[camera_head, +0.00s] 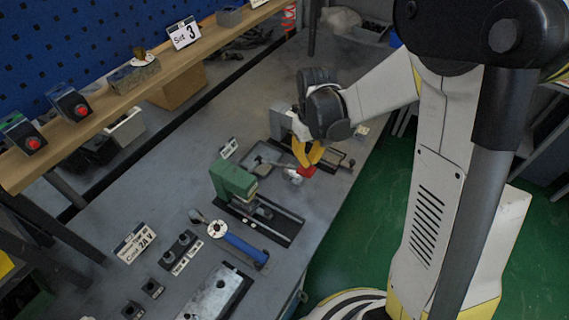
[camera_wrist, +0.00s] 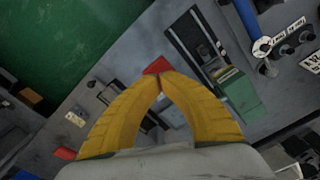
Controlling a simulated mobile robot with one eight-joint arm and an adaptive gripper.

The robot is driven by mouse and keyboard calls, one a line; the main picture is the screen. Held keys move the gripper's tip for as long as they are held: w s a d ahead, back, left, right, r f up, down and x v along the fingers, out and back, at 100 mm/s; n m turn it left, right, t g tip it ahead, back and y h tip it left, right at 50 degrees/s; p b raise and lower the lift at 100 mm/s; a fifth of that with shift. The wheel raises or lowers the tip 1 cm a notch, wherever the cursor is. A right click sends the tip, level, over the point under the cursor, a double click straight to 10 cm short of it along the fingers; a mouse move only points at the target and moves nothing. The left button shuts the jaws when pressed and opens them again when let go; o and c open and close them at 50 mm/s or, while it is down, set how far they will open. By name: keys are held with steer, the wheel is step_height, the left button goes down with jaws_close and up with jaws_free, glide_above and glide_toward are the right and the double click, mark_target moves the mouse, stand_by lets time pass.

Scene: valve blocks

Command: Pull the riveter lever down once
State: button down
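My gripper (camera_head: 306,162) has two yellow fingers, which point down over the far part of the workbench. In the wrist view their tips (camera_wrist: 159,78) come together. A small red piece (camera_head: 307,171) is right at the fingertips; it also shows just beyond them in the wrist view (camera_wrist: 157,66). Whether it is pinched or only behind the tips is unclear. A grey bench device (camera_head: 280,121) with a dark base stands beside the gripper, partly hidden by the hand. A green bench device (camera_head: 232,178) stands nearer. No label shows which is the riveter, and its lever is not clearly visible.
A blue-handled tool (camera_head: 243,246), small black blocks and a metal plate (camera_head: 217,293) lie on the near bench. A wooden shelf (camera_head: 110,102) with red-button boxes runs along the left. Green floor (camera_head: 350,240) is open right of the bench edge.

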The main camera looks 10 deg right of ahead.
stand_by(0.5)
step_height(320, 180, down, 16)
steer(key=b, duration=1.4)
step_height(320, 180, up, 19)
steer(key=p, duration=1.3)
steer(key=shift+r, duration=0.1)
stand_by(0.5)
steer(key=shift+s+r+t+b, duration=0.3)
steer(key=shift+s+b, duration=0.15)
steer(key=shift+b, duration=0.1)
steer(key=s+m+t+b, duration=0.3)
steer(key=s+t+b, duration=0.3)
steer(key=s+b, duration=0.5)
steer(key=shift+s+f+t, duration=0.3)
steer(key=shift+s, duration=0.75)
